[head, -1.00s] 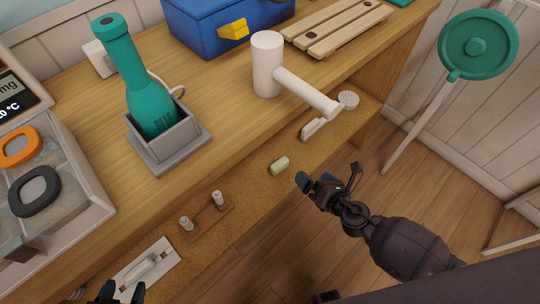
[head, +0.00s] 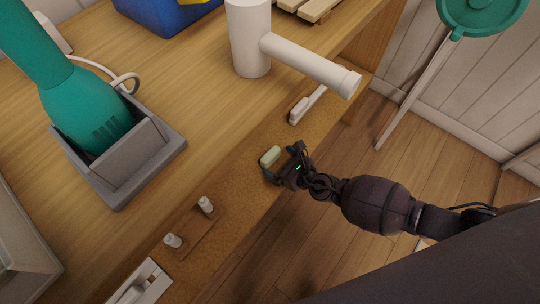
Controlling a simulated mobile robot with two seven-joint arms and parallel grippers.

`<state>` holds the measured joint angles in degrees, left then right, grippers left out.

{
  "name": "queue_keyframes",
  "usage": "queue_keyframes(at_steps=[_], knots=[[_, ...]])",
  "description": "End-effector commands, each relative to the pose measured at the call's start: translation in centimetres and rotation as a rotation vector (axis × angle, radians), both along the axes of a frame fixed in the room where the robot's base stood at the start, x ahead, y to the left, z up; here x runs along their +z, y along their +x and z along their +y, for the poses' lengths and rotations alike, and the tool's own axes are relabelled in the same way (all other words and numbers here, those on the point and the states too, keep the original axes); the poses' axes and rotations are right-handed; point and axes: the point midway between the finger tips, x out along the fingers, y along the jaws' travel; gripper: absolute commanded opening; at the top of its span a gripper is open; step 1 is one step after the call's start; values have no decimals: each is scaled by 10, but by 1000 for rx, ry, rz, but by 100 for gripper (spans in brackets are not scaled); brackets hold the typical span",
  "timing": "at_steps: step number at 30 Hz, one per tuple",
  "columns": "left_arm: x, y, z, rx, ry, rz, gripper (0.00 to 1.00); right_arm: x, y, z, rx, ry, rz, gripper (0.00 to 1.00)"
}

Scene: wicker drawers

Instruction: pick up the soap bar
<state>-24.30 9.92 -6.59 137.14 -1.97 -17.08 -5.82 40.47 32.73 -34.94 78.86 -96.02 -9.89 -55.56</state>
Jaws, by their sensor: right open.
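My left gripper is not in the head view.
A white mallet-shaped object (head: 250,40) stands on the counter, its arm reaching over the shelf. A white-handled brush (head: 307,104) lies beyond the soap. A board with two pegs (head: 190,232) lies nearer.

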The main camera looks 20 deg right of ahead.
Motion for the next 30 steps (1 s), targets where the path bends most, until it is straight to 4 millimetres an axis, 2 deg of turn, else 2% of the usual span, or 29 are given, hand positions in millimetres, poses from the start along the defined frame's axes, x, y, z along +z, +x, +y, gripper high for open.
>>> queue_keyframes(at_steps=[12,21,23,30], knots=[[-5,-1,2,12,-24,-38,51,-19,39,17,1,0,3,100],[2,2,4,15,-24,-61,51,-18,44,19,0,1,0,100],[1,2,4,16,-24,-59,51,-18,44,19,0,1,0,92],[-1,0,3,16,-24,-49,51,-18,43,19,0,1,0,56]])
